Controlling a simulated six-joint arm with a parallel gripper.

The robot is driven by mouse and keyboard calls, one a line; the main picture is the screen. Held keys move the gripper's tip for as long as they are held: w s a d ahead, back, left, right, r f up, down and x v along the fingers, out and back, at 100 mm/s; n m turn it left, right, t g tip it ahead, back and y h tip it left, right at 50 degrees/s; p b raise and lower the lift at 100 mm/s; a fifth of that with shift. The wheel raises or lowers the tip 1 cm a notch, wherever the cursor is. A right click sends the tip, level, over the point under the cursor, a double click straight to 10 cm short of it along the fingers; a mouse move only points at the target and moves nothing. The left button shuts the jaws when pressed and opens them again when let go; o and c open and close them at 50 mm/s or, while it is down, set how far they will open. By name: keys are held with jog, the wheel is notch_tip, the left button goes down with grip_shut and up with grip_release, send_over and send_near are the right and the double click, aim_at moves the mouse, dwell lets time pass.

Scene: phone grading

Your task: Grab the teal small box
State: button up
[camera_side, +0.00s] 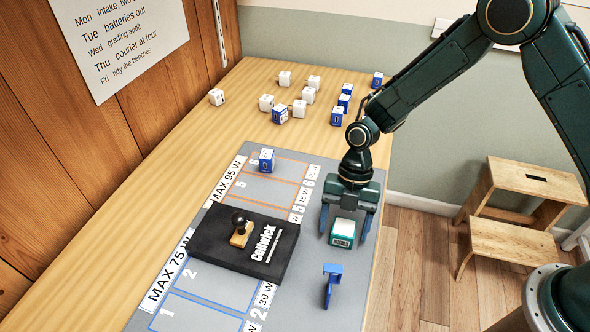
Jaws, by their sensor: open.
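The teal small box (342,234), with a white top and a printed front label, stands on the right part of the grey mat (300,305). My gripper (345,226) points down over it. Its jaws are open, with one finger on the left of the box and one on the right. The box sits between the fingers. I cannot tell whether either finger touches it.
A blue bracket (332,284) stands in front. A blue-and-white box (267,160) sits on the mat's far part. Several white and blue boxes (299,109) stand behind on the wooden table (185,150).

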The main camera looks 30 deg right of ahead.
jog(key=shift+s+a+f, duration=0.15)
jog(key=shift+f, duration=0.35)
jog(key=shift+c, duration=0.4)
jog(key=c, duration=1)
